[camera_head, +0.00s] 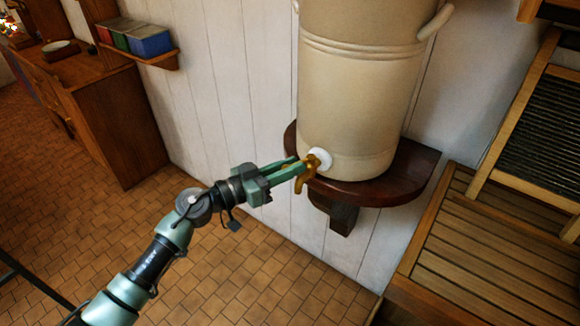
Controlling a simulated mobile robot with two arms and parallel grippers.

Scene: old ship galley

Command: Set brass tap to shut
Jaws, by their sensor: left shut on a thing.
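The brass tap (312,163) sticks out low on the front of a large cream stoneware crock (360,90), through a white round collar (322,158). My left gripper (300,170) reaches in from the lower left, and its green fingers are shut on the tap. A part of the tap hangs down just below the fingertips. The fingers hide part of the tap, so I cannot tell how its handle is turned. My right gripper is not in view.
The crock stands on a dark wooden wall shelf (400,180) with a bracket below. A slatted wooden drainer (490,255) and a washboard (545,130) are at the right. A small shelf with coloured tins (150,42) and a wooden cabinet (110,120) stand at the left. The tiled floor below is clear.

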